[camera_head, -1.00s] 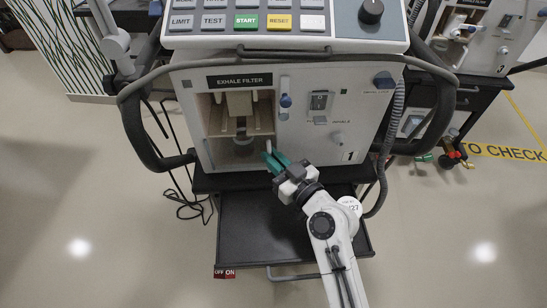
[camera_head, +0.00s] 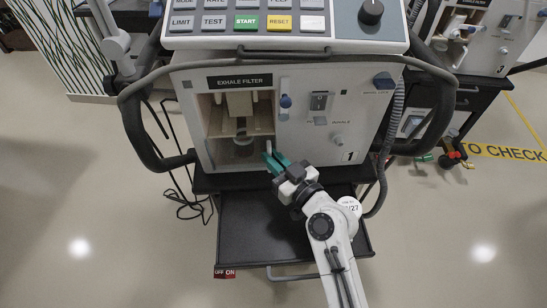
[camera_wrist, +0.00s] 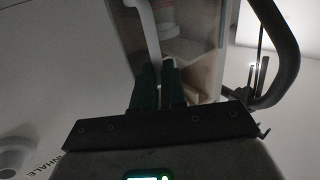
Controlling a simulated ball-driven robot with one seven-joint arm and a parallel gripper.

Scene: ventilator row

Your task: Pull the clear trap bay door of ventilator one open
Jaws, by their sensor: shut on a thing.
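Ventilator one (camera_head: 312,152) stands in front of me, marked "1", with the label "EXHALE FILTER" over its bay (camera_head: 237,125). The bay's clear door is hard to make out in the head view, and I cannot tell how far it stands from the frame. A pale upright handle (camera_head: 269,146) shows at the bay's lower right. In the wrist view the white curved handle (camera_wrist: 148,34) runs down between my dark green fingers. My gripper (camera_head: 274,160) is shut on this handle; it also shows in the wrist view (camera_wrist: 158,84).
A black shelf (camera_head: 250,240) juts out below the bay, under my arm. A grey hose (camera_head: 145,82) and black side rails (camera_head: 135,125) frame the ventilator. A second ventilator (camera_head: 475,40) stands at the right.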

